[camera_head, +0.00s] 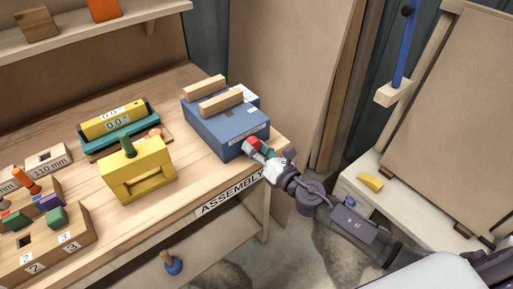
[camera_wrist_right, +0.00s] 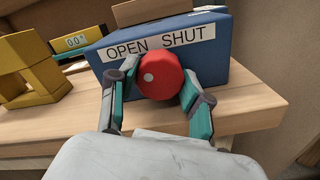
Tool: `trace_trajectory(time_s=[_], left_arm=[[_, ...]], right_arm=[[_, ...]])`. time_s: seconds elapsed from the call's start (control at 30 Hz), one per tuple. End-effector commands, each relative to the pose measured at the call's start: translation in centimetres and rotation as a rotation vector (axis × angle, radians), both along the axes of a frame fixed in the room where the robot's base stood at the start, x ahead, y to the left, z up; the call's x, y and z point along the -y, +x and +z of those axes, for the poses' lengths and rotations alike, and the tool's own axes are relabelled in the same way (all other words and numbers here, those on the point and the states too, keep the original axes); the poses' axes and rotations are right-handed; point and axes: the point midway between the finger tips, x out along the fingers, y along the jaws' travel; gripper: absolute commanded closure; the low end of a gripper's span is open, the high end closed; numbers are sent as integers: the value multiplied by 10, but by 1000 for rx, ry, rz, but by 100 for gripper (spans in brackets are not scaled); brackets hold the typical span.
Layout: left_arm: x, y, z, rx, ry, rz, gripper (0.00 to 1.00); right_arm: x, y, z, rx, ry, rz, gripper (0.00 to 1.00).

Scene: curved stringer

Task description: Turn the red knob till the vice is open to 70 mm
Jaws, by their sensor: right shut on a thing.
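The vice (camera_head: 222,129) is a blue box at the right end of the workbench, with two parallel wooden jaws (camera_head: 221,102) on top and a narrow gap between them. The red knob (camera_wrist_right: 163,72) is on its front face, below a label reading OPEN on the left and SHUT on the right. A pale dot on the knob faces left, toward the OPEN side. My right gripper (camera_wrist_right: 161,84) is shut on the knob, one finger on each side; in the head view it partly hides the knob (camera_head: 253,141). My left gripper is not in view.
A yellow block with a handle opening (camera_head: 137,172) and a yellow-and-teal gauge (camera_head: 116,124) reading 0.0 stand left of the vice. Numbered wooden blocks (camera_head: 50,249) with coloured pegs are at far left. A side table (camera_head: 400,205) holds a yellow piece.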

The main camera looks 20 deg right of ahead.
Motion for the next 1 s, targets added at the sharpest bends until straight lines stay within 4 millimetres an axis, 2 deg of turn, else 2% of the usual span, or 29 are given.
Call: trace_trajectory(time_s=[0.43, 0.47, 0.6, 1.0], left_arm=[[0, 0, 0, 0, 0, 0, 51], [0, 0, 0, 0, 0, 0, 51], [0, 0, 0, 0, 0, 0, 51], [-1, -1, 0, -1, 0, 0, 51]], right_arm=[[-1, -1, -3, -2, -10, 2, 86], [-1, -1, -3, -2, -10, 2, 50], [0, -1, -2, -1, -10, 1, 26], [2, -6, -2, 0, -9, 1, 26]])
